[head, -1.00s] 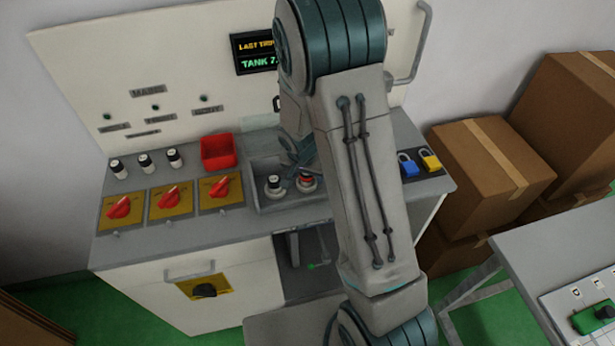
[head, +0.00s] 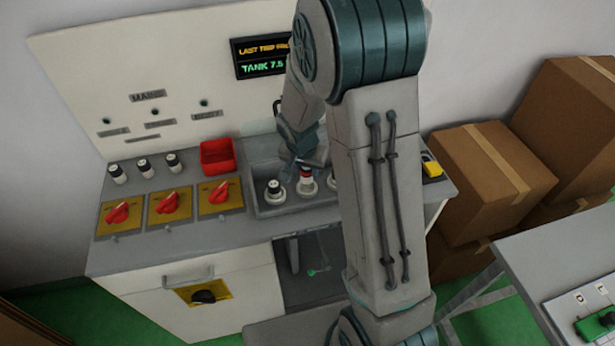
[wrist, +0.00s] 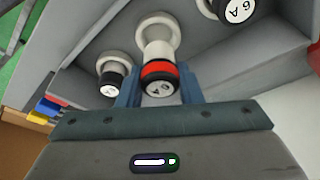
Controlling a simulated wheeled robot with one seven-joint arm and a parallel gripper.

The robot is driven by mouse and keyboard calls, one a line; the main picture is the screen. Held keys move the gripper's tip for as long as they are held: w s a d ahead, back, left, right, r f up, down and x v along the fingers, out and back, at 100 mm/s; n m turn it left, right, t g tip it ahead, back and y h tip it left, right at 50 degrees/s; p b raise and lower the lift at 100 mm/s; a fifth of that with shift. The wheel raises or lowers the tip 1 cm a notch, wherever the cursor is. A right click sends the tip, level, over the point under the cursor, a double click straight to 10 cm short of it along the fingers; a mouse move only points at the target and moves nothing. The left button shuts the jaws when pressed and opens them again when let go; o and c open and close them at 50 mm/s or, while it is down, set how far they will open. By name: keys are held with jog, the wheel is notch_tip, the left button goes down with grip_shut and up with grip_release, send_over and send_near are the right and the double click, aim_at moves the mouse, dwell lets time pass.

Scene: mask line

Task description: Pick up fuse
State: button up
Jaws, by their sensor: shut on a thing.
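The fuse with a red band (head: 306,171) stands upright over a white round holder in the grey tray (head: 262,208) on the console. In the wrist view the red-banded fuse (wrist: 159,70) has a black end with a white marked face, and much of its white body shows above the holder ring. My gripper (wrist: 159,90) is shut on it, with one finger on each side. In the head view my gripper (head: 304,160) is partly hidden by my arm. I cannot tell whether the fuse's lower end is clear of the holder.
A black-topped fuse (head: 274,187) stands close left in the tray; another on the right is mostly hidden by my arm. A red bin (head: 217,156), red rotary switches (head: 167,203) and several black-and-white fuses (head: 145,166) are further left. A yellow padlock (head: 431,165) lies at right.

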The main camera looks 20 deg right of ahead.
jog(key=s+d+r+b, duration=0.1)
jog(key=s+d+r, duration=0.5)
jog(key=s, duration=0.3)
jog(key=shift+d+r, duration=0.4)
jog(key=shift+d, duration=0.25)
dwell(0.4)
